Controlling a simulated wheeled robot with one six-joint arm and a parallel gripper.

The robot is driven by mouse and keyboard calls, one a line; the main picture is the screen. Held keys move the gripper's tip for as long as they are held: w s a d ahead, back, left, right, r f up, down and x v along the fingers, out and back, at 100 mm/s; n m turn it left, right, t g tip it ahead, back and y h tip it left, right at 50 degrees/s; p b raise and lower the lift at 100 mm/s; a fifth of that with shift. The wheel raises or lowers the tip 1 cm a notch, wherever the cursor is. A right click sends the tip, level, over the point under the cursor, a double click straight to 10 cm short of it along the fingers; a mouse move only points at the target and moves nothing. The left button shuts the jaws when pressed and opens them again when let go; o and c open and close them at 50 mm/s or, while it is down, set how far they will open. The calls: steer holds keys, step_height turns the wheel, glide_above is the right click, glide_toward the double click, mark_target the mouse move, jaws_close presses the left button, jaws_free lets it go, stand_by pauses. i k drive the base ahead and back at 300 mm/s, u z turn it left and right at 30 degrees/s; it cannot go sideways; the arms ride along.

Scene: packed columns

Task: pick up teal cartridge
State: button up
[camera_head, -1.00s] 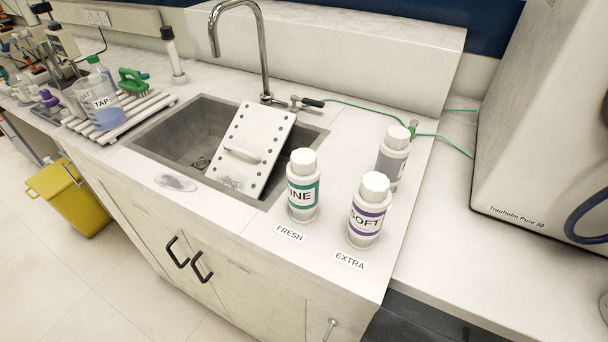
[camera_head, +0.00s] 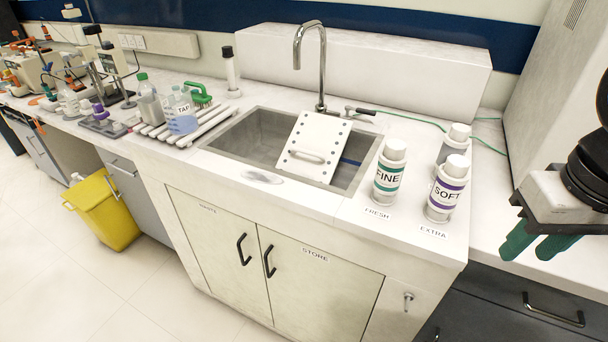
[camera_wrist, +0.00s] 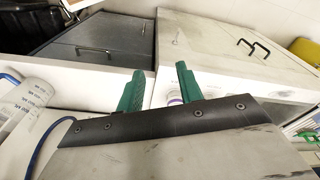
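The teal cartridge (camera_head: 388,172) is a white capped bottle with a teal band reading "FINE". It stands upright on the counter right of the sink, behind the "FRESH" label. My gripper (camera_head: 535,246) is at the right of the head view, well to the right of the cartridge and apart from it. Its two green fingers also show in the wrist view (camera_wrist: 159,86), spread with a gap and nothing held between them. I cannot make out the teal cartridge in the wrist view.
A purple-banded "SOFT" bottle (camera_head: 446,190) stands close right of the teal one, with a grey-banded bottle (camera_head: 455,143) behind. The sink (camera_head: 232,135) holds a tilted white board (camera_head: 312,148). A green hose (camera_head: 415,118) runs behind the bottles.

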mark_target(393, 158)
steer(key=u, duration=0.2)
steer(key=k, duration=0.85)
steer(key=z, duration=0.85)
steer(key=i, duration=0.6)
